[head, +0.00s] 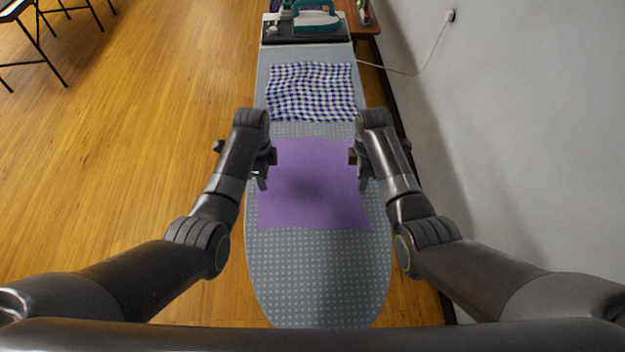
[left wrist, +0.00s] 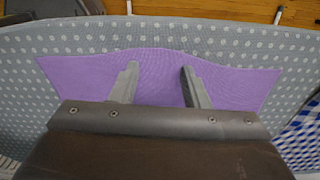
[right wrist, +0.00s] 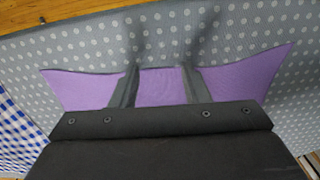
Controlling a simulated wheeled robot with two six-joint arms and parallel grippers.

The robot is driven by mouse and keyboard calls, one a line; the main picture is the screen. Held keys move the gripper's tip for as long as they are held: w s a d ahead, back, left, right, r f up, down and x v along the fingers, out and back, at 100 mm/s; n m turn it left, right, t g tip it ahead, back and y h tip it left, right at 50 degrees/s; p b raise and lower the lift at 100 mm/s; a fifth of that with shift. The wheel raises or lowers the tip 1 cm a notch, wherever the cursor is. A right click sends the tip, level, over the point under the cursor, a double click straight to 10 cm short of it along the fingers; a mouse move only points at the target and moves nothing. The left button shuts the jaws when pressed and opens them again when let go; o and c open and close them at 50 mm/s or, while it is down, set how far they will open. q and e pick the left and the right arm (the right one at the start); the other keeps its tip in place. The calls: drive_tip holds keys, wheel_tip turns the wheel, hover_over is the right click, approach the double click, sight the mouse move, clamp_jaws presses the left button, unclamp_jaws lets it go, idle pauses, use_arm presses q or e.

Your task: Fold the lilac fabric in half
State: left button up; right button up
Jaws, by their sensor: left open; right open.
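The lilac fabric (head: 312,190) lies flat and spread out as a single sheet on the dotted grey ironing board (head: 315,270). My left gripper (head: 264,180) is open and empty above the fabric's left edge. In the left wrist view its two fingers (left wrist: 155,80) are apart with lilac fabric (left wrist: 220,85) beneath them. My right gripper (head: 358,172) is open and empty above the fabric's right edge. In the right wrist view its fingers (right wrist: 160,80) are apart over the lilac fabric (right wrist: 235,85). Part of each side edge is hidden by my grippers in the head view.
A blue and white checked cloth (head: 312,92) lies on the board beyond the lilac fabric. A teal iron (head: 318,18) stands at the far end. A wall (head: 520,130) runs close along the right. The near end of the board is bare.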

use_arm(q)
drive_tip(key=shift+f, duration=0.1)
use_arm(e)
drive_tip(key=shift+f, duration=0.1)
use_arm(q)
drive_tip(key=shift+f, duration=0.15)
use_arm(e)
drive_tip(key=shift+f, duration=0.15)
use_arm(q)
clamp_jaws()
use_arm(e)
clamp_jaws()
use_arm(q)
drive_tip(key=shift+r, duration=0.25)
use_arm(e)
drive_tip(key=shift+r, duration=0.25)
